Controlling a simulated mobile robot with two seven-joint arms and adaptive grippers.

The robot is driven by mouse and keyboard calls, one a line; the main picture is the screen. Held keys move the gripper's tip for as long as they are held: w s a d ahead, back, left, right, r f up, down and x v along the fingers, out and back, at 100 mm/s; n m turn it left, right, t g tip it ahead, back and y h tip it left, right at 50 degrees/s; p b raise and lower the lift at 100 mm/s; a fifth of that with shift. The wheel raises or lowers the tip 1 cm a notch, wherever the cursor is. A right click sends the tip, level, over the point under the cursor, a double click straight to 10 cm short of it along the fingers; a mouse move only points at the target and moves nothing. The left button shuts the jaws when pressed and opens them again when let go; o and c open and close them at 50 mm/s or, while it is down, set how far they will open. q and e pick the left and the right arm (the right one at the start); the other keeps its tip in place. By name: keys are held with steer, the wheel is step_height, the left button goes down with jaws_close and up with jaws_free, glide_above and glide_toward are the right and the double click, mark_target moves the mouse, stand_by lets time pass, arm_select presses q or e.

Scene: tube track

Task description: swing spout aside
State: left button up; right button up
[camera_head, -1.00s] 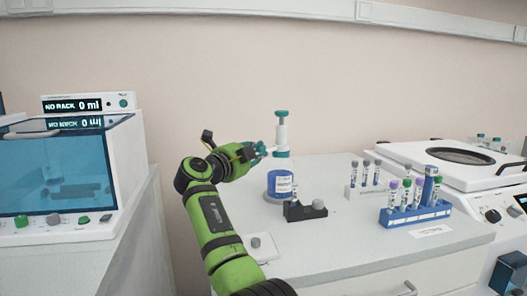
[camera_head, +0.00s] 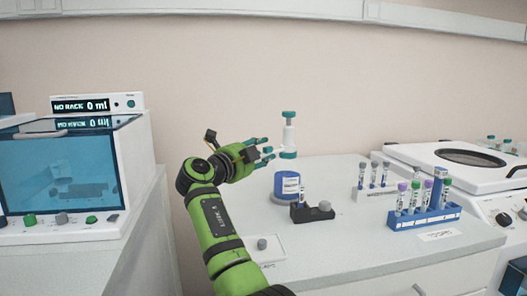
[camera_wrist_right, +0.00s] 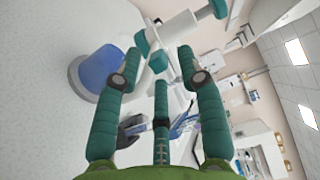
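The blue bottle (camera_head: 287,185) stands on the bench with a white pump (camera_head: 289,133) and teal knob above it. The spout's teal end (camera_head: 287,155) shows low on the pump; its exact direction is hard to tell. My right gripper (camera_head: 265,151) is just left of the pump with its fingers spread, holding nothing. In the right wrist view my right gripper (camera_wrist_right: 158,68) is open, with the teal spout tip (camera_wrist_right: 158,62) appearing between its fingertips. The blue bottle (camera_wrist_right: 100,72) lies beyond the left finger. Contact cannot be told. My left gripper is not in view.
A small dark holder (camera_head: 312,212) stands in front of the bottle. A blue tube rack (camera_head: 425,217) and white rack (camera_head: 375,192) are to the right, before a white machine (camera_head: 460,165). A blue-windowed machine (camera_head: 65,175) stands left. Bench front is mostly clear.

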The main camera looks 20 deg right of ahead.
steer(key=v, duration=1)
steer(key=shift+s+a, duration=0.25)
steer(key=shift+s, duration=0.1)
steer(key=shift+r, duration=0.1)
